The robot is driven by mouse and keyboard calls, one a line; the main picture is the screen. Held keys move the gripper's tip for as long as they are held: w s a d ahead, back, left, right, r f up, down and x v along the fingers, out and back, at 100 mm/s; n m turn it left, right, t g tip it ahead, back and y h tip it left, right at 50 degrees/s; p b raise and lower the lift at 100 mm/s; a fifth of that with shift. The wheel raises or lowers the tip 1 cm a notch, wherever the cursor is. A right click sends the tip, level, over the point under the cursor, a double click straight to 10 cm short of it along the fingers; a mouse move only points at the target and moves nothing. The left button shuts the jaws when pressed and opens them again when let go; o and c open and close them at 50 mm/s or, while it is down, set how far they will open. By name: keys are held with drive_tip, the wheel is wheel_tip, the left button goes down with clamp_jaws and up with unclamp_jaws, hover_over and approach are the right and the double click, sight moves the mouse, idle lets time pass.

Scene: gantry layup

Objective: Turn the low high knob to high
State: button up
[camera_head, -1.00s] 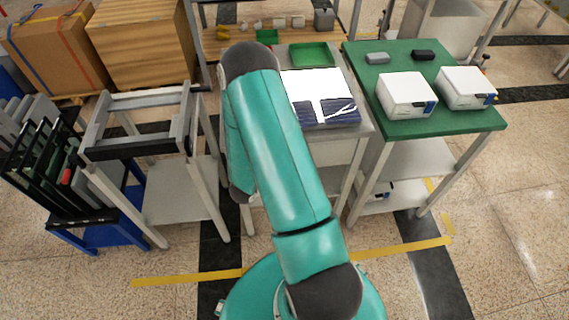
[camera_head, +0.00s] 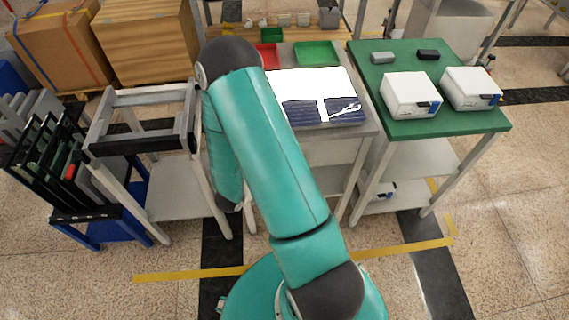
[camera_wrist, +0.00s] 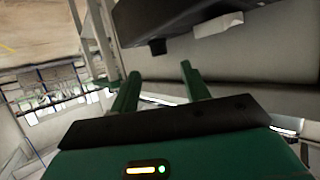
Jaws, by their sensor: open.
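My gripper (camera_wrist: 161,82) shows in the wrist view with its two green fingers apart and nothing between them. Beyond the fingertips is a dark bar or housing (camera_wrist: 185,20). A small dark stub (camera_wrist: 158,46) sticks out from its lower edge, and a white label (camera_wrist: 218,24) is beside it. The stub may be the low high knob, but its setting cannot be read. The fingers look apart from it. In the head view my arm hides the gripper, and no knob can be made out.
A grey bench with solar panels (camera_head: 344,110), a red tray (camera_head: 267,56) and a green tray (camera_head: 316,53) stands ahead. A green table (camera_head: 400,62) with white boxes is at right. A grey frame stand (camera_head: 140,96) and a black rack (camera_head: 52,165) are at left.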

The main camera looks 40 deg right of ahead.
drive_tip(key=v, duration=0.7)
drive_tip(key=shift+a, duration=0.1)
